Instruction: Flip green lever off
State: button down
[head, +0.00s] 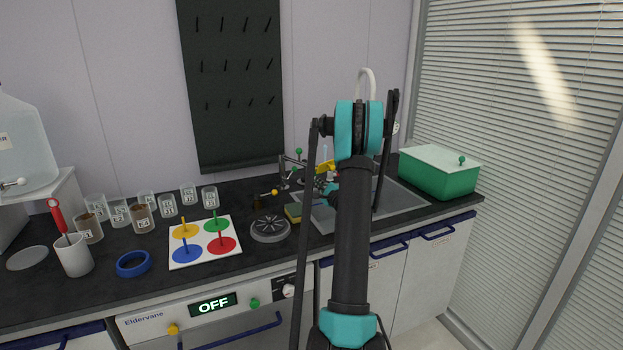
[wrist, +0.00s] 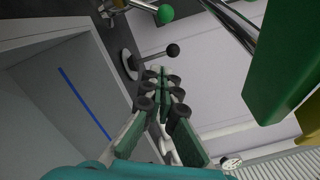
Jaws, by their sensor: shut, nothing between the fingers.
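A lever with a green ball tip (head: 298,151) stands on the black fixture at the back of the counter, left of my arm in the head view. In the wrist view, a green ball on a metal rod (wrist: 165,13) shows at the top, beyond my fingertips and apart from them. A second rod with a black ball (wrist: 172,50) is nearer, just past the fingertips. My gripper (wrist: 163,78) is shut and empty. In the head view my arm hides most of my gripper and part of the fixture.
The sink (head: 395,208) lies around and right of my arm. A green box (head: 440,175) with a pale lid and green knob stands at the right. A large green block (wrist: 288,60) fills the wrist view's right.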

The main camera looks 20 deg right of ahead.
jog(key=shift+s+d, duration=0.2)
jog(key=shift+s, duration=2.1)
